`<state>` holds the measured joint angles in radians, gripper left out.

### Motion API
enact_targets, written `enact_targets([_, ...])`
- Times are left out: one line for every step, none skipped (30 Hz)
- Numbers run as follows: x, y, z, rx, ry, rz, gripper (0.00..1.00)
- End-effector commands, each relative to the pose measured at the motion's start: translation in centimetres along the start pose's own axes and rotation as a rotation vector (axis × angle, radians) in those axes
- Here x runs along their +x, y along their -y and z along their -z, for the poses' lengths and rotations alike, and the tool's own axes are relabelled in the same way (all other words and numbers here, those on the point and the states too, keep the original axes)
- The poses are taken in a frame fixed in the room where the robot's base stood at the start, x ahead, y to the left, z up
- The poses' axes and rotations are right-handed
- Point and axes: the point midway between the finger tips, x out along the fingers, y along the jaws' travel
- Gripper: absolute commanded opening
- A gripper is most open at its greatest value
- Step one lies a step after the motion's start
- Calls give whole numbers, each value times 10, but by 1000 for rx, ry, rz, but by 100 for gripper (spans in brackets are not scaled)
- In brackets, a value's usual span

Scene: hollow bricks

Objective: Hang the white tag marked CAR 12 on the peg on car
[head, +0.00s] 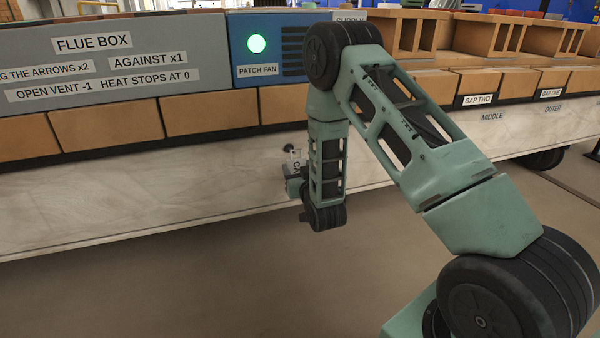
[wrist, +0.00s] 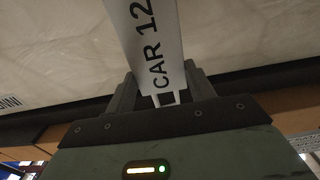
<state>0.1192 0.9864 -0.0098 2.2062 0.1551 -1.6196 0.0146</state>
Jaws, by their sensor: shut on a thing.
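The white tag (wrist: 148,40) stands out from my gripper (wrist: 162,92) in the wrist view, with CAR 12 in black letters. My gripper is shut on its near end, a finger at each side. In the head view my gripper (head: 294,182) is low in front of the car's pale side (head: 130,185), and the tag (head: 297,160) points up from it, partly hidden by my arm. A small dark knob, which looks like the peg (head: 289,148), shows at the tag's upper end. I cannot tell whether the tag touches it or is around it.
The car carries a row of tan bricks (head: 210,114) above its pale side. A grey FLUE BOX panel (head: 140,75) and a blue PATCH FAN panel (head: 270,70) with a lit green lamp stand above them. The floor (head: 200,290) in front is clear.

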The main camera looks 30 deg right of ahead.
Motion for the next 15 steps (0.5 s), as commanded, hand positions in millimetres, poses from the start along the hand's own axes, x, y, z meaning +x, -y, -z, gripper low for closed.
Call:
enact_targets([3,0,0,0,-2,-1,31])
enact_targets([5,0,0,0,-2,-1,31])
enact_targets([7,0,0,0,-2,-1,31])
enact_targets([9,0,-1,0,-2,-1,31])
enact_targets([11,0,-1,0,-1,-1,31])
enact_targets([13,0,-1,0,-2,-1,31])
enact_targets([15,0,-1,0,-2,-1,31])
enact_targets([16,0,-1,0,-2,-1,31])
enact_targets([18,0,-2,0,-2,-1,31])
enact_targets([20,0,-4,0,-1,-1,31])
enact_targets([21,0,-5,0,-1,-1,31])
enact_targets([23,0,-6,0,-1,-1,31])
enact_targets([24,0,-6,0,-1,-1,31])
enact_targets([25,0,-7,0,-1,-1,31])
enact_targets([26,0,-8,0,-1,-1,31])
